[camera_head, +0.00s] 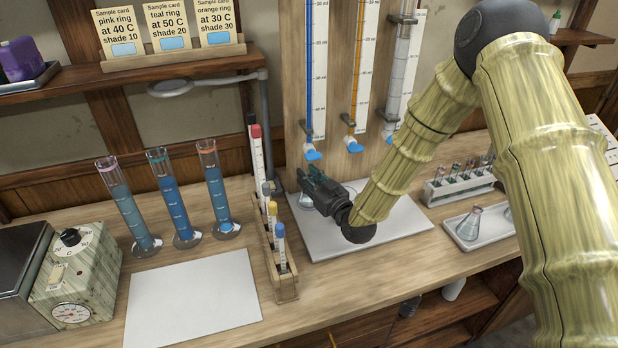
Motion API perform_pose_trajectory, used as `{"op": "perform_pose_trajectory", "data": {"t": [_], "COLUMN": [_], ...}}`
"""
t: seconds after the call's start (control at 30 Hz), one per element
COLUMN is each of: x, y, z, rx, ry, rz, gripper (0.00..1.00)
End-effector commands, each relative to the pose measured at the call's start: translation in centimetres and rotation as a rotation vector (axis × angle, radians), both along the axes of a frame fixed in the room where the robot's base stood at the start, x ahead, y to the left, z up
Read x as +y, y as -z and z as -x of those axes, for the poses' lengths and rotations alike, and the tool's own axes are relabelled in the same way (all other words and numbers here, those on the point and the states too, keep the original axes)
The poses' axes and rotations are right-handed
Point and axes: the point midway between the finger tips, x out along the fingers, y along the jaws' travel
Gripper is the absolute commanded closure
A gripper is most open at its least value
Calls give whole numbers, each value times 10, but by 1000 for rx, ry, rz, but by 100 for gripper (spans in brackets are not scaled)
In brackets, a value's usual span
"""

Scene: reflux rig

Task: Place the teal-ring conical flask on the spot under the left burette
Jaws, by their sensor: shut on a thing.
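My gripper (315,184) is low over the left part of the white board under the burettes. It is shut on a clear conical flask (308,203), which is mostly hidden behind the fingers. A bit of teal shows at the fingertips, but I cannot tell clearly that it is the flask's ring. The left burette (310,75) holds blue liquid, and its blue tap (312,155) is just above my gripper. The flask looks close to the white board (362,240); I cannot tell whether it touches. The spot under the left burette is hidden.
A middle burette (357,90) and a right burette (398,75) stand alongside. A pen-like rack (285,285) is close left of the board. Tall blue cylinders (175,205) stand further left. A tray (462,236) with conical flasks and a tube rack (432,192) are right.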

Motion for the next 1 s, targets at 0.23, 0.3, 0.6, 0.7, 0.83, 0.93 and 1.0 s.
{"op": "perform_pose_trajectory", "data": {"t": [0.23,0.3,0.6,0.7,0.83,0.93,1.0], "x": [0,0,-5,-12,-25,-35,-42], "y": [0,0,1,1,2,1,1], "z": [0,0,6,18,38,54,65], "rx": [0,0,1,2,2,1,2], "ry": [0,0,1,1,2,1,1], "rz": [0,0,0,-1,-1,0,0], "gripper": [53,53,53,53,53,53,53]}}
